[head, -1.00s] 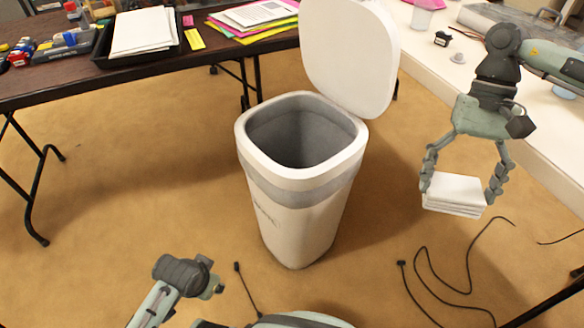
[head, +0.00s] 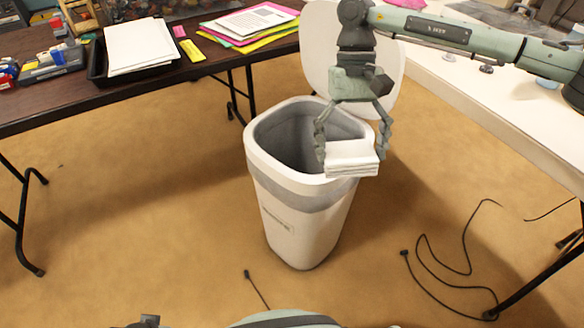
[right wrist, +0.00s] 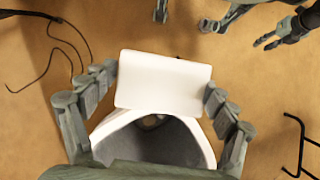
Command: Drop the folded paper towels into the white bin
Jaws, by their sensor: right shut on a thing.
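The white bin (head: 290,205) stands on the floor with its lid (head: 318,50) tipped up at the back and its mouth open. My right gripper (head: 351,155) is shut on the folded paper towels (head: 350,168), a white stack held level. In the head view the stack overlaps the right front rim of the bin. In the right wrist view the towels (right wrist: 164,82) sit between the two fingers, with part of the bin's opening (right wrist: 150,145) below them in the picture. My left gripper is not clearly seen in the head view; an open dark gripper (right wrist: 275,38) shows at the right wrist view's upper right.
A dark table (head: 60,95) with a black paper tray (head: 95,65) and coloured sheets stands at the left and back. A white counter (head: 500,115) runs along the right. Black cables (head: 440,268) lie on the floor right of the bin.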

